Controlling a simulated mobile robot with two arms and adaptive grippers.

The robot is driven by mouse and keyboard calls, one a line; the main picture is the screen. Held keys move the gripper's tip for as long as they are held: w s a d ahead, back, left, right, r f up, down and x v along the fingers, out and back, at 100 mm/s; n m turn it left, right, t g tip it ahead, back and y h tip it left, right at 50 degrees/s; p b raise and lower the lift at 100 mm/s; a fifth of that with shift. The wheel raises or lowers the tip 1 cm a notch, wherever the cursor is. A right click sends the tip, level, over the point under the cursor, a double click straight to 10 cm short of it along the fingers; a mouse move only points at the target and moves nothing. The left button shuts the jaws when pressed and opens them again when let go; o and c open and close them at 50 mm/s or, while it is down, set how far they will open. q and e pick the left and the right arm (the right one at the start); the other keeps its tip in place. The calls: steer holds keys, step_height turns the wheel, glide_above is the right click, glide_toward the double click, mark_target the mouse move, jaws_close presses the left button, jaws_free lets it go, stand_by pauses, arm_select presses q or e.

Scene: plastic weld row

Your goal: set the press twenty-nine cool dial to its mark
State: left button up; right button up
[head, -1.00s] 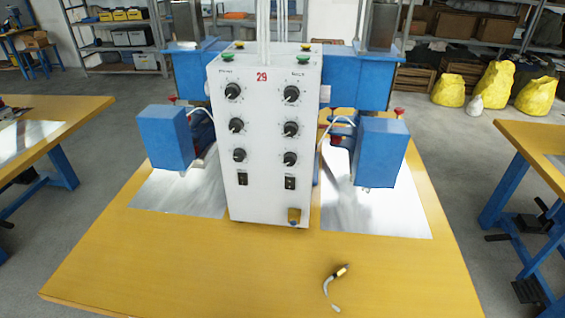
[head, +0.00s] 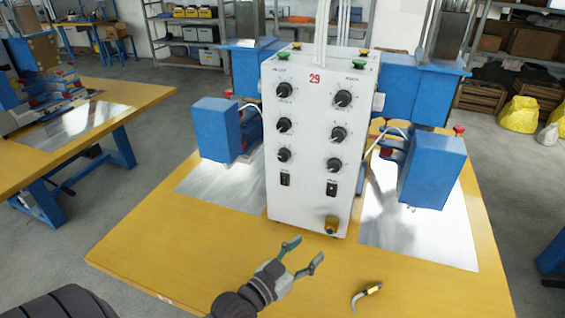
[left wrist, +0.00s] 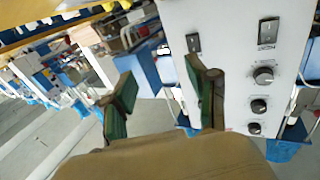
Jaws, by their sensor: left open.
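The white press control box marked 29 (head: 315,110) stands on the yellow table, with two columns of black dials on its front. The left column has an upper dial (head: 284,90), a middle dial (head: 284,125) and a lower dial (head: 284,155). The right column has an upper dial (head: 343,98), a middle dial (head: 338,134) and a lower dial (head: 334,164). Their labels are too small to read, so I cannot tell which is cool. My left gripper (head: 304,252) is open and empty, in front of and below the box. The left wrist view shows one dial column (left wrist: 259,105) beyond the fingers.
Black switches (head: 331,189) sit under the dials, and a brass-coloured fitting (head: 332,225) is at the box's lower right. Blue press units (head: 432,172) flank the box. A short cable with a brass end (head: 367,294) lies on the yellow table (head: 180,245).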

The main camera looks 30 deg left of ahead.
mark_target(282, 157)
arm_select(q)
steer(key=w+a+r+n+t+y, duration=0.1)
steer(key=a+r+n+t+y, duration=0.15)
steer(key=a+y, duration=0.3)
steer(key=a+r+n+t+y, duration=0.2)
steer(key=a+r+n+y, duration=0.2)
steer(key=a, duration=0.3)
steer(key=p+x, duration=0.2)
steer(key=x, duration=1.1)
steer(key=shift+w+d, duration=0.1)
steer(key=shift+w, duration=0.25)
jaws_close()
steer(key=shift+r, duration=0.1)
steer(key=shift+p, duration=0.35)
